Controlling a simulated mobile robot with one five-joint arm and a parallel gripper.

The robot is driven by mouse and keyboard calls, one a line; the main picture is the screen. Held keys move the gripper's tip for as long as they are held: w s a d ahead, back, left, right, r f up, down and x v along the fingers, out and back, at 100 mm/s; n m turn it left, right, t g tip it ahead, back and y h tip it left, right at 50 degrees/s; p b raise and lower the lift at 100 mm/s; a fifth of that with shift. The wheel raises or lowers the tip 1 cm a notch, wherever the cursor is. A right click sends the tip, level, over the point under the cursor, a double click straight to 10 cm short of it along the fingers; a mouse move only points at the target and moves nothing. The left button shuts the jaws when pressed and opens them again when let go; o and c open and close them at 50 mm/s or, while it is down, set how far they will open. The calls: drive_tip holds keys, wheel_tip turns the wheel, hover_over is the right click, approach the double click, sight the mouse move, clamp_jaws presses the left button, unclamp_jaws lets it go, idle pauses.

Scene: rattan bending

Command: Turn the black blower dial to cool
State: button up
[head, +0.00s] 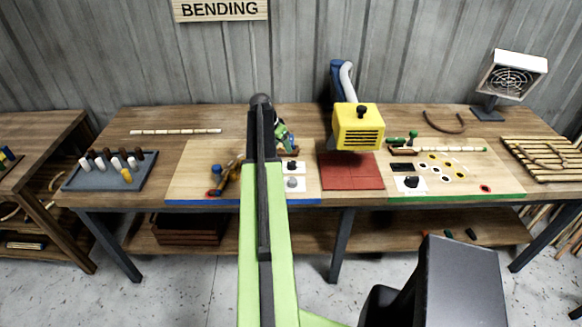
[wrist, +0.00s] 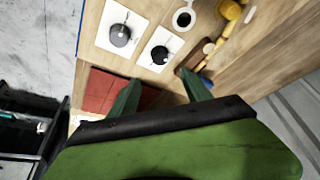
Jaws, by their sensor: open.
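A black dial (wrist: 160,55) sits on a white plate in the wrist view, just beyond my fingertips and roughly between them. The same dial shows small in the head view (head: 292,165), beside my arm. A grey dial (wrist: 120,35) on its own white plate is close by, nearer the bench's front edge. The yellow blower (head: 358,127) stands to the right with a black knob on top. My gripper (wrist: 160,91) is open and empty; in the head view my arm partly hides it. Which setting the black dial points at is too small to read.
A red mat (head: 350,172) lies under the blower. Another black knob (head: 411,182) sits on the green-edged board at right. A blue tray (head: 100,172) with several pegs is at left.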

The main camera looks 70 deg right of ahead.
sight(291, 163)
drive_tip(key=b+x, duration=1.1)
drive_tip(key=x, duration=0.3)
drive_tip(key=shift+f+b, duration=0.15)
drive_tip(key=shift+b, duration=0.2)
drive_tip(key=shift+a, duration=0.1)
clamp_jaws()
